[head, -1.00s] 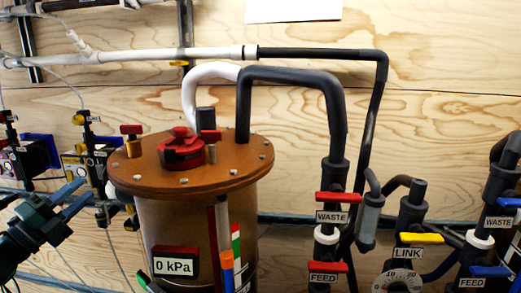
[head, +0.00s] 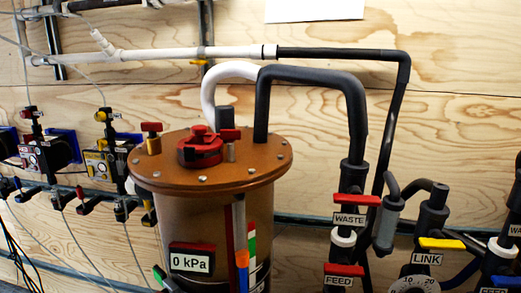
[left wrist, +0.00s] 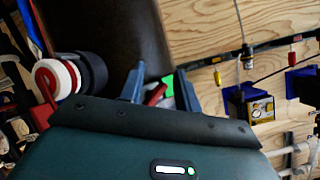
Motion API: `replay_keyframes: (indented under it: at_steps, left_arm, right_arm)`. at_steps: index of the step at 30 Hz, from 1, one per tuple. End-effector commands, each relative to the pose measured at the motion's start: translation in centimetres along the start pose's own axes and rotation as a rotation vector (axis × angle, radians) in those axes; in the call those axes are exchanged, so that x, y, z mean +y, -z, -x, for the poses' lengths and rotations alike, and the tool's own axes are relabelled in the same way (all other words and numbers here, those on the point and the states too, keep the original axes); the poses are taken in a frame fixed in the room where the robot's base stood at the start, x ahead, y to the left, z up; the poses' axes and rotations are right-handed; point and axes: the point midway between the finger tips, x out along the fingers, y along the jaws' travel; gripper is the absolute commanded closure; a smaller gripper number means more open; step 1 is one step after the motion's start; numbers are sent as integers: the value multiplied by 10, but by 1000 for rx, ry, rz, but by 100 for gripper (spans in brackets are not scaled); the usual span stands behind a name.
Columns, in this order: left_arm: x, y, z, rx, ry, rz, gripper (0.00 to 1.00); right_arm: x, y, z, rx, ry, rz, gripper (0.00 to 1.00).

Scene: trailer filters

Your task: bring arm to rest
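My left gripper (left wrist: 159,84) shows in the left wrist view with its two blue-grey fingers apart. A dark brown cylinder surface (left wrist: 110,28) lies beyond the fingers, and a red and a green piece show around the gap; I see nothing clearly held. The left gripper is out of the head view. My right gripper is in neither view. In the head view, a brown tank (head: 193,222) with an orange-brown lid (head: 268,165) and a red cap (head: 200,150) stands in the middle, with a "0 kPa" gauge (head: 191,260) on its front.
Valves labelled WASTE (head: 350,218), FEED (head: 344,282) and LINK (head: 428,260) stand on dark pipes at the right. Small wall-mounted units (head: 98,165) with thin tubes are at the left. A white-and-black pipe (head: 160,54) crosses the plywood wall (head: 450,120).

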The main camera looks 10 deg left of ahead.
Motion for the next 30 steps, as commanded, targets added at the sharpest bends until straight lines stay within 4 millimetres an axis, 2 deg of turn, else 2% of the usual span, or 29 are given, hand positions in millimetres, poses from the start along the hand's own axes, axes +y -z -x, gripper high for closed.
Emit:
replay_keyframes:
  at_steps: [1,3,6,9,12,13,15,30]
  left_arm:
    - [41,-6,14,-7,-56,51,67]
    - [89,-9,36,-14,-122,119,67]
    - [149,-6,72,-27,-202,228,67]
    - [192,3,106,-39,-258,334,67]
    - [220,13,134,-52,-293,425,67]
    - [226,16,140,-56,-299,448,67]
    - [216,19,141,-71,-289,437,67]
    - [216,15,141,-87,-285,437,67]
  right_arm:
    - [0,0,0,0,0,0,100]
    - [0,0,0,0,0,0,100]
    - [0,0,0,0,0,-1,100]
    - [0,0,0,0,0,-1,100]
    - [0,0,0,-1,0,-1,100]
    - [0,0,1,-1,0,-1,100]
    - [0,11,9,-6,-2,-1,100]
    - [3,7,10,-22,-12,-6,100]
